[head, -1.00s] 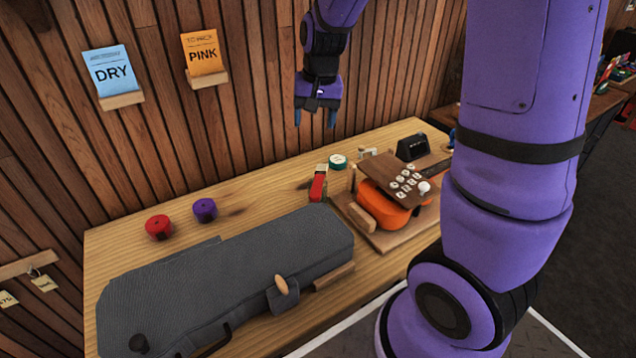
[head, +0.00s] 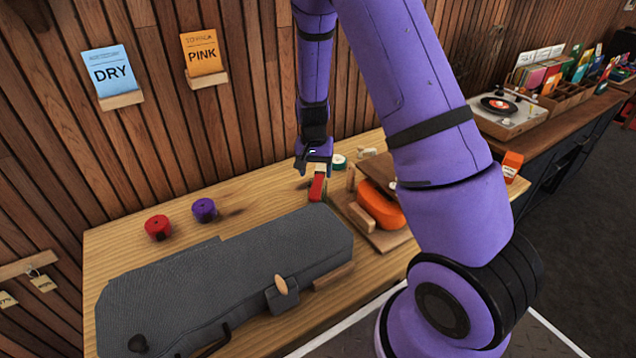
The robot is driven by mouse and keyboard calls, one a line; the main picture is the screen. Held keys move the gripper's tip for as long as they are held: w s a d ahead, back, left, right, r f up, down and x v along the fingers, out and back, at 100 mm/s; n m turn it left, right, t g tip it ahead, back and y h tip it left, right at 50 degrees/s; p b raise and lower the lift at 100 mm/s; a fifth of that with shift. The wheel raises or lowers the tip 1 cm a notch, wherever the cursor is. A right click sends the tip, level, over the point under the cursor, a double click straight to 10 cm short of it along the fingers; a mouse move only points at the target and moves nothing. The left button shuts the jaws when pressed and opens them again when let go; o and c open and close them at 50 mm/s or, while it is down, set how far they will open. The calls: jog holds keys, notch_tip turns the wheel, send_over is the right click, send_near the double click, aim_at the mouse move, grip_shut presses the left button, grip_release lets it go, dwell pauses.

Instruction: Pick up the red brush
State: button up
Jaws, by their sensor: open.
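The red brush (head: 317,188) stands on the wooden table behind the right end of the grey case. It shows as a narrow red block with a darker side. My gripper (head: 313,168) points down right at the brush's upper end, with its fingers close around or beside it. The gripper is open. Whether the fingers touch the brush cannot be told, since the gripper hides the brush's top.
A grey case (head: 230,270) fills the table's front. Red (head: 158,227) and purple (head: 204,209) round items sit at left.

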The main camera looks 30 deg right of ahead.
aim_at(316, 186)
jog(key=shift+d+f, duration=0.1)
jog(key=shift+f, duration=2.75)
jog(key=shift+c, duration=0.2)
jog(key=c, duration=1)
jog(key=shift+c, duration=0.2)
